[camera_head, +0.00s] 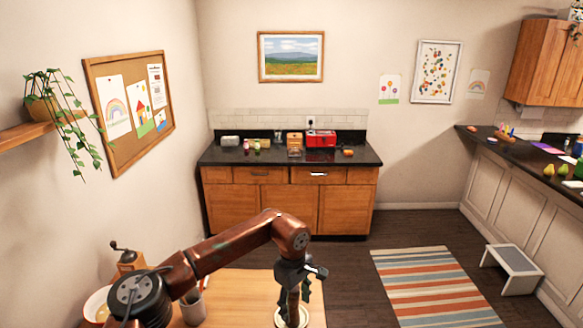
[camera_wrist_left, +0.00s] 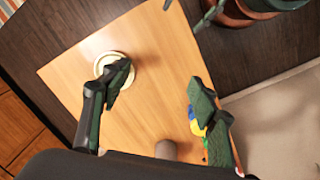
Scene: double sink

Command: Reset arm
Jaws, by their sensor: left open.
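My left arm reaches in from the lower left in the head view. Its left gripper (camera_head: 296,295) points down over the wooden table (camera_head: 240,290).
A grinder (camera_head: 127,258), a bowl (camera_head: 94,303) and a grey cup (camera_head: 194,308) stand at the table's left, partly behind my arm. A striped rug (camera_head: 430,285) and a step stool (camera_head: 513,265) lie to the right. A wooden counter (camera_head: 290,205) stands at the back.

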